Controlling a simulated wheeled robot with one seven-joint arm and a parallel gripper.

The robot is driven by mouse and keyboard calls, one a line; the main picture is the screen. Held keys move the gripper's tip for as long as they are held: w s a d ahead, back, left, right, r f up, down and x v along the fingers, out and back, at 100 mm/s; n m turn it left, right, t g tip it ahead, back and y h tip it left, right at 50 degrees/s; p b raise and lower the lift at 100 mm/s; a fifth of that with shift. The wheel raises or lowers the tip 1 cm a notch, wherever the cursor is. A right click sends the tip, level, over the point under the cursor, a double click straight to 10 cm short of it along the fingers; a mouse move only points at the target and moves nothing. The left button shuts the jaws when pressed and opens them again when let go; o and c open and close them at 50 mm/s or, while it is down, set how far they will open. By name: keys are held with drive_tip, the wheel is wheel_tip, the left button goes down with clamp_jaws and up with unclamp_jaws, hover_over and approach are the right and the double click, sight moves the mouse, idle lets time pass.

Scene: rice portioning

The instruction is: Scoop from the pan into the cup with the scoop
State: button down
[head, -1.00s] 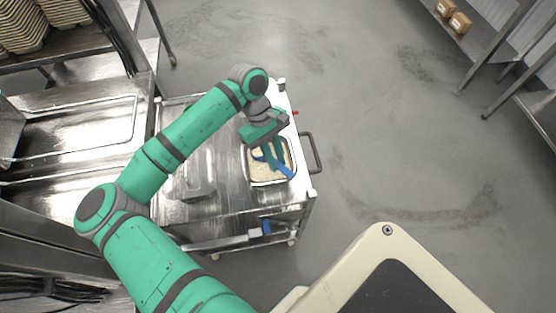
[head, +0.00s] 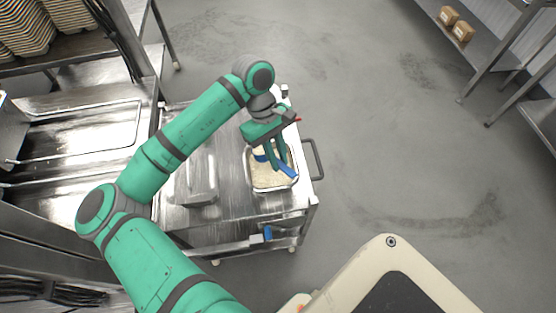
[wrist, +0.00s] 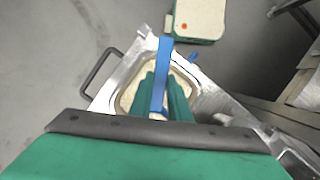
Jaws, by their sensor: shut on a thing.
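The pan (head: 273,191) is a metal tray of pale rice (head: 268,179) near the right side of the steel cart top. The rice also shows in the wrist view (wrist: 128,97). My gripper (head: 279,160) is above the pan with its green fingers pointing down, and it is shut on the blue scoop (head: 287,172). In the wrist view the scoop (wrist: 162,75) is a long blue strip between the fingers (wrist: 168,93). I cannot tell how much rice is in the scoop. I cannot make out the cup clearly in either view.
The pan stands on the cart (head: 225,205), which has a dark handle (head: 318,160) on its right. A steel counter (head: 75,130) is at the left. A shelf with small boxes (head: 463,32) is at the upper right. Open floor lies right of the cart.

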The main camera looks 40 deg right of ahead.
drive_tip(key=shift+r, duration=2.95)
